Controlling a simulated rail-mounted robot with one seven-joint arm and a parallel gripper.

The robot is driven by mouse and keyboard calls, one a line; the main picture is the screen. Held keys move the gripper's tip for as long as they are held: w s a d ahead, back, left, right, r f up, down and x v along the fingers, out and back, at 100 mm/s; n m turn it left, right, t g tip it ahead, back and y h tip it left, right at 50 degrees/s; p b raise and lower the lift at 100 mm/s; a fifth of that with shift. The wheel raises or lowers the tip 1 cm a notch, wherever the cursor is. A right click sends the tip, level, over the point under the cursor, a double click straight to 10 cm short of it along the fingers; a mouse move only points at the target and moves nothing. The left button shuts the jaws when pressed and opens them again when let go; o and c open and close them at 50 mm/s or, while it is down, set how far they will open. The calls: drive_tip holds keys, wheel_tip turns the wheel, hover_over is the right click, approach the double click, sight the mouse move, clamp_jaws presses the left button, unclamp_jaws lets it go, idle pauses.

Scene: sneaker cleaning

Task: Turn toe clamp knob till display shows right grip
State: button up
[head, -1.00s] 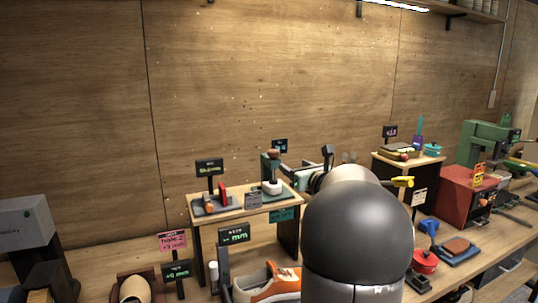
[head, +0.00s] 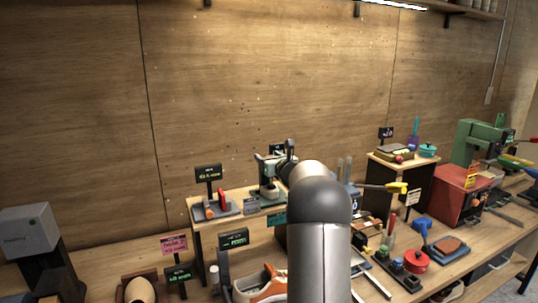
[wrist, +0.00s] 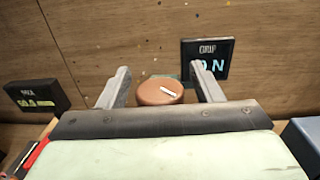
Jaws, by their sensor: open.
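In the wrist view a round brown knob (wrist: 157,92) with a white mark on top lies between the two grey fingers of my gripper (wrist: 164,88). The fingers stand open on either side of it, and I cannot tell whether they touch it. A black display (wrist: 191,60) headed GRIP stands behind to the right. Its blue reading ends in N, and the right finger hides part of it. In the head view my gripper and arm are over the small wooden stand (head: 237,208), and the knob is not clearly visible there.
An orange and white sneaker (head: 268,285) sits below, in front of the stand. A small device with a red part (head: 220,205) and its green-lettered display (head: 208,173) are on the stand's left. A red box (head: 459,192) and a red round pot (head: 416,261) stand to the right.

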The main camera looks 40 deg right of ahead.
drive_tip(key=shift+c, duration=0.2)
drive_tip(key=c, duration=1)
drive_tip(key=shift+o, duration=0.3)
drive_tip(key=shift+f, duration=0.1)
drive_tip(key=shift+b, duration=0.35)
